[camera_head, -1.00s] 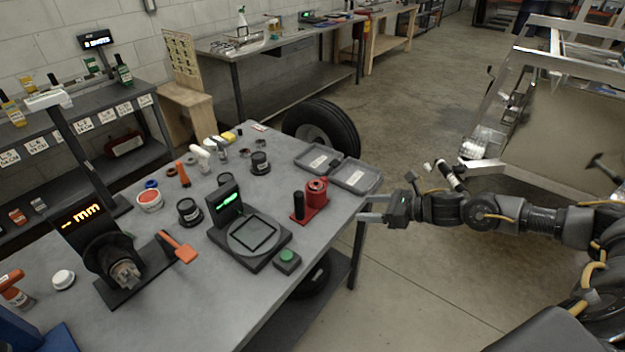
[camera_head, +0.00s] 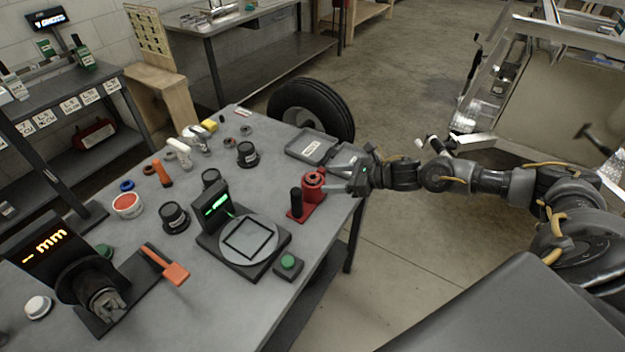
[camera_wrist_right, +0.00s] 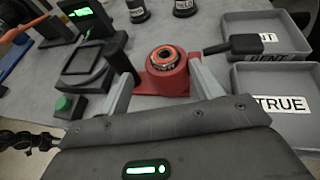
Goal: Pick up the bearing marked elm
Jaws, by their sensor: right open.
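No mark reading elm is legible in either view. My left gripper is out of view.
A square-marked gauge (camera_head: 250,240), a green button (camera_head: 289,262) and an orange-handled tool (camera_head: 172,272) occupy the front.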

